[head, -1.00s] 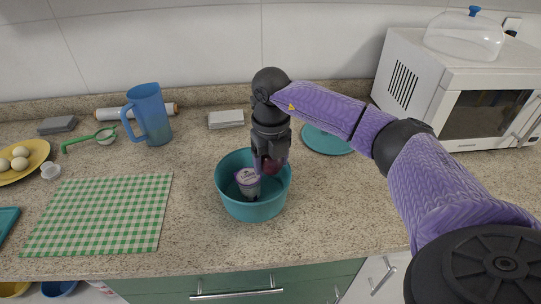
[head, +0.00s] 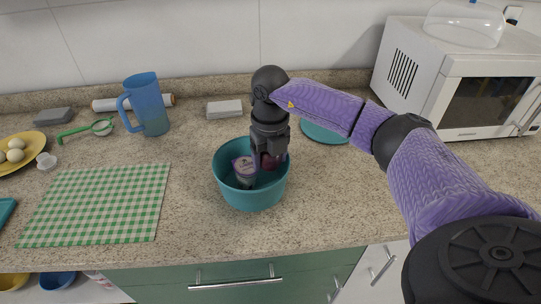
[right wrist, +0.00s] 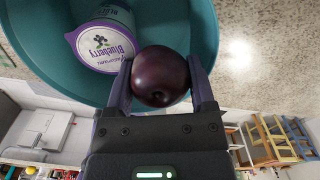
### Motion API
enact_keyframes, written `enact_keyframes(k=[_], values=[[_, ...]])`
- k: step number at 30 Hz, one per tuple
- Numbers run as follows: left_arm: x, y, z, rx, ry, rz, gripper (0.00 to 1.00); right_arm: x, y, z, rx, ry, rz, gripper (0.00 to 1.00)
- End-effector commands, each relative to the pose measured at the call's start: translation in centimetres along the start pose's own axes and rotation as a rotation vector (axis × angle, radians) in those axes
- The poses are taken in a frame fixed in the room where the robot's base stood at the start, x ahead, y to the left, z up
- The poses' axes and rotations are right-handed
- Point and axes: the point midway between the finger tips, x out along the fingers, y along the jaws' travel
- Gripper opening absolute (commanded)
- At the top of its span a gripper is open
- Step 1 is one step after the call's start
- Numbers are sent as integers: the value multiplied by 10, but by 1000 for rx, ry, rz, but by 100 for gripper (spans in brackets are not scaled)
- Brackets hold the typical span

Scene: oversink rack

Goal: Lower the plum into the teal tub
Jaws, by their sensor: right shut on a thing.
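The teal tub (head: 251,197) stands on the counter in the middle of the head view, and its wall also shows in the right wrist view (right wrist: 50,60). A blueberry yogurt cup (head: 244,171) is inside the tub, and its purple-and-white lid shows in the right wrist view (right wrist: 100,46). My right gripper (head: 270,160) points down into the tub's right part, shut on the dark plum (right wrist: 160,76). In the right wrist view the plum sits between both fingertips, close beside the cup. Whether the plum touches the tub's floor is hidden. My left gripper is not in view.
A blue pitcher (head: 147,104) and a green checked cloth (head: 98,205) are to the left. A teal disc (head: 325,132) lies behind my right arm. A white microwave (head: 460,85) stands at the right. Counter in front of the tub is clear.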

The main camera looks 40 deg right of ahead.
Motion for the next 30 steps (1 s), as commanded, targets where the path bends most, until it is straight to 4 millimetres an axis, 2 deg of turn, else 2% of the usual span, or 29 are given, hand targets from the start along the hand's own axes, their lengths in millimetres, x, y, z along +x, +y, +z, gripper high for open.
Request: enact_keyframes(k=[1,4,5,12,14,18,22,25,30], values=[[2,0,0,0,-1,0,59,9,0,-4,-4,22,-10,75],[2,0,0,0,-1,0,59,10,0,-4,-4,23,-10,96],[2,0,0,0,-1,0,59,10,0,-4,-4,23,-10,100],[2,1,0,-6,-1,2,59,10,0,-4,-5,23,-9,100],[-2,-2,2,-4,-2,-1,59,-2,0,-4,-4,19,-9,100],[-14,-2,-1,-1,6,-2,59,-45,0,-4,-2,7,-6,100],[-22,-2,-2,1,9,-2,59,-78,0,-4,-1,-2,-2,100],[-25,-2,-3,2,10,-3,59,-94,0,-5,0,-4,-2,100],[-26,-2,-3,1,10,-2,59,-102,0,-5,1,-5,-1,100]])
